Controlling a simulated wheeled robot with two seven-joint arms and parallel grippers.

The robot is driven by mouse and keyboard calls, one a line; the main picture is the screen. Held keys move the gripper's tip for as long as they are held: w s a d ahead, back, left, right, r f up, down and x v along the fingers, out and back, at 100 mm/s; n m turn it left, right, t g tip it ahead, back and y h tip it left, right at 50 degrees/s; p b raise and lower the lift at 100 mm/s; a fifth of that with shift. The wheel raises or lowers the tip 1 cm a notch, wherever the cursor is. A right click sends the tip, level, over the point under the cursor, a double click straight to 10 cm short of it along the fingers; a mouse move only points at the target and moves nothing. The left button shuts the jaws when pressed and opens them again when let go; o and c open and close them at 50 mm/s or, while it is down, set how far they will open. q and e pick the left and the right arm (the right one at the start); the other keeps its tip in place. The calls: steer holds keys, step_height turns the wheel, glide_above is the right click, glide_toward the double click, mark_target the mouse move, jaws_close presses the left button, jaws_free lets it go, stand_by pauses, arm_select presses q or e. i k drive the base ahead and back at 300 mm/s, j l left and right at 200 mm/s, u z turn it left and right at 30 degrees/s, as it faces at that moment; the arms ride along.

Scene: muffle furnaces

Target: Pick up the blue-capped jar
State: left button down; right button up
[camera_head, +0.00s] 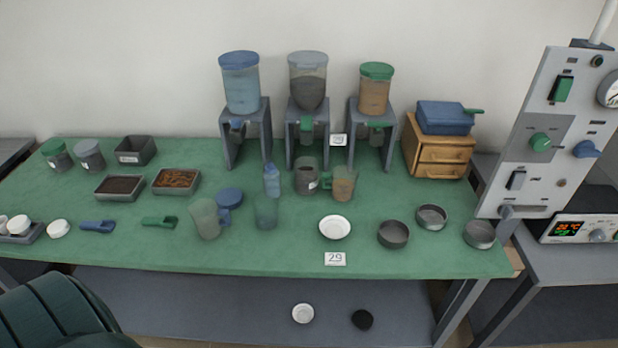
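A clear container with a blue lid and bluish contents (241,84) stands upright on a grey stand at the back, left of two similar containers. A round blue cap or lid (229,198) is at the middle of the green table; whether a jar is under it I cannot tell. Neither of my grippers shows in the head view.
On the green table (300,261) are clear jugs (207,219), a white dish (335,227), metal bowls (393,234), trays (120,187) and scoops (160,221). A wooden drawer box (437,152) and control panel (543,135) stand right. A dark ribbed shape (60,315) fills the lower left.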

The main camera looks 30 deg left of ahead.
mark_target(305, 168)
steer(key=i+l+u, duration=0.9)
steer(key=k+j, duration=0.05)
steer(key=k, duration=0.05)
